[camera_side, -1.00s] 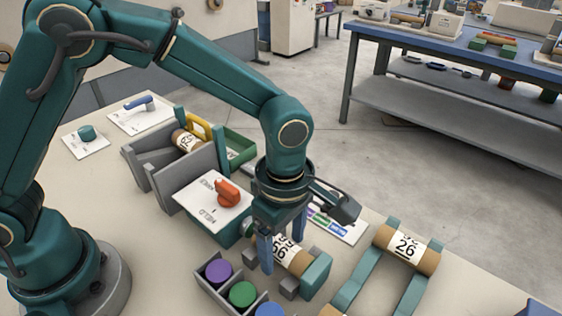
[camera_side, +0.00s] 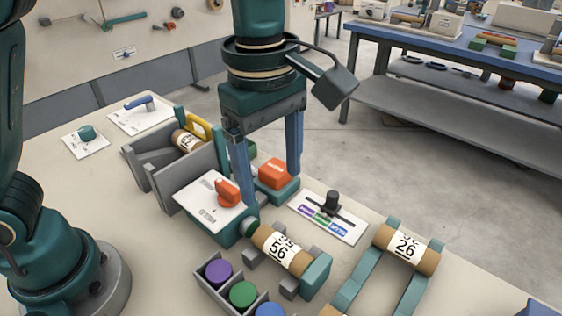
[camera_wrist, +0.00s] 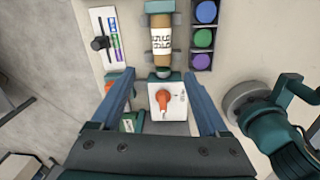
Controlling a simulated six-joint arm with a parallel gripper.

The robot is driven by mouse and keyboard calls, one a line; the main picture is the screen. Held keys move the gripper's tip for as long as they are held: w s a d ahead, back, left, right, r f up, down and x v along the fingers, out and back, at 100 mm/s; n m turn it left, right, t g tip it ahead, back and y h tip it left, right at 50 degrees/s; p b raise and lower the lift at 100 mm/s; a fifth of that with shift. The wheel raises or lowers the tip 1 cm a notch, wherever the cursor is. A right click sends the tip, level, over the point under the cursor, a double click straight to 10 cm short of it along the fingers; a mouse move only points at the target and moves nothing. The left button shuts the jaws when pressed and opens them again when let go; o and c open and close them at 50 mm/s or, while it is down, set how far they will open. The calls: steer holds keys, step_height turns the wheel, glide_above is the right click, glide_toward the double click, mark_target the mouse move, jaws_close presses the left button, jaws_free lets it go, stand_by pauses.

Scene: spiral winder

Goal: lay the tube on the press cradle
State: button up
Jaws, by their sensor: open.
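A brown tube with a white label reading 56 (camera_side: 279,249) lies level across grey supports (camera_side: 289,287), between a dark green end piece on the left and a teal end block (camera_side: 316,273) on the right. It also shows at the top of the wrist view (camera_wrist: 161,36). My gripper (camera_side: 270,188) hangs above and behind this tube, clear of it. Its blue fingers are spread apart with nothing between them, and they show open in the wrist view too (camera_wrist: 158,76). Another brown tube labelled 26 (camera_side: 405,249) lies across a teal rack (camera_side: 411,287) at the right.
A white panel with an orange knob (camera_side: 227,192) is below my gripper. A slider panel (camera_side: 328,218) lies behind the tube. Purple, green and blue discs sit in a grey tray (camera_side: 211,289) in front. A grey holder (camera_side: 181,180) with another tube (camera_side: 186,141) stands at left.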

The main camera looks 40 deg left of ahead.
steer(key=s+a+m+t, duration=0.5)
steer(key=s+a+m, duration=0.4)
steer(key=a+m, duration=0.4)
steer(key=m, duration=0.3)
steer(key=shift+a+f, duration=0.3)
steer(key=shift+f, duration=0.1)
